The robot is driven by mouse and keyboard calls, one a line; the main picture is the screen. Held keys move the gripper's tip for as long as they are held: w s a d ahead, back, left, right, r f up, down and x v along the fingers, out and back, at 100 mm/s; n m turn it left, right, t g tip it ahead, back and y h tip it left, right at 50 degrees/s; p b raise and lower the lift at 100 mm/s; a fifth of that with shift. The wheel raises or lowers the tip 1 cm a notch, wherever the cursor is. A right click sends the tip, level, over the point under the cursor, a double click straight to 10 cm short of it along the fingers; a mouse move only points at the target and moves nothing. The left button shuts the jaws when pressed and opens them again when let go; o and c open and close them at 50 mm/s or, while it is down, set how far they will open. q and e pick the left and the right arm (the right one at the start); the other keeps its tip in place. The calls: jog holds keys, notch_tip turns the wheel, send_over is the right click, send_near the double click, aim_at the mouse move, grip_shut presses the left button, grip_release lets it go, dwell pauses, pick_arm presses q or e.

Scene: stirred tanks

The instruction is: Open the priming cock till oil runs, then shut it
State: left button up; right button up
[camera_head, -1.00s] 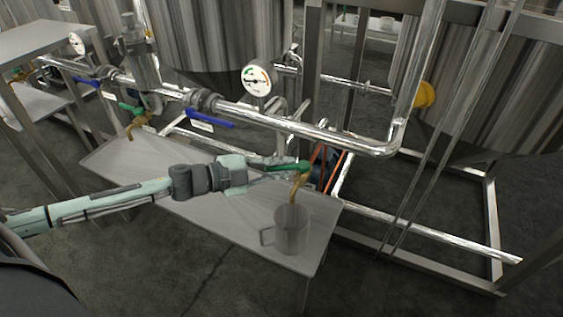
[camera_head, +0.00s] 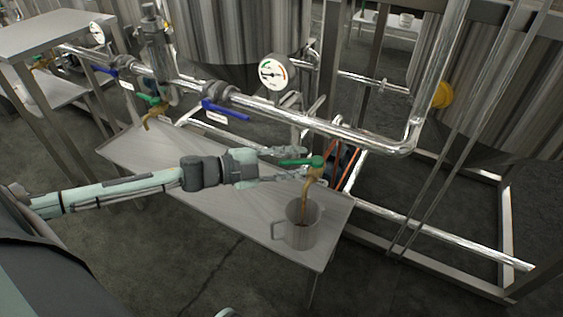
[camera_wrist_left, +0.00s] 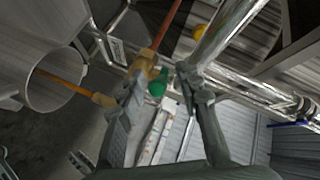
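The priming cock is a brass tap (camera_head: 315,173) with a green lever (camera_head: 300,162), over the right end of the low table. A brown oil stream (camera_head: 304,207) runs from its spout into a grey mug (camera_head: 300,236) standing upright below. In the left wrist view the orange stream (camera_wrist_left: 64,82) enters the mug's mouth (camera_wrist_left: 28,88). My left gripper (camera_head: 303,164) is at the lever with its fingers spread, one on each side. In the left wrist view the green lever (camera_wrist_left: 158,83) shows between the fingers, with gaps beside it. My right gripper is not seen.
The table (camera_head: 205,207) is mostly clear. A pipe with a blue-handled valve (camera_head: 225,110) and a round gauge (camera_head: 273,71) runs behind. Another green-handled brass tap (camera_head: 154,112) is farther left. Steel frame posts and tanks stand at the back and right.

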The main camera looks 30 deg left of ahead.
aim_at(287, 163)
pick_arm(q)
jog(key=shift+v, duration=3.75)
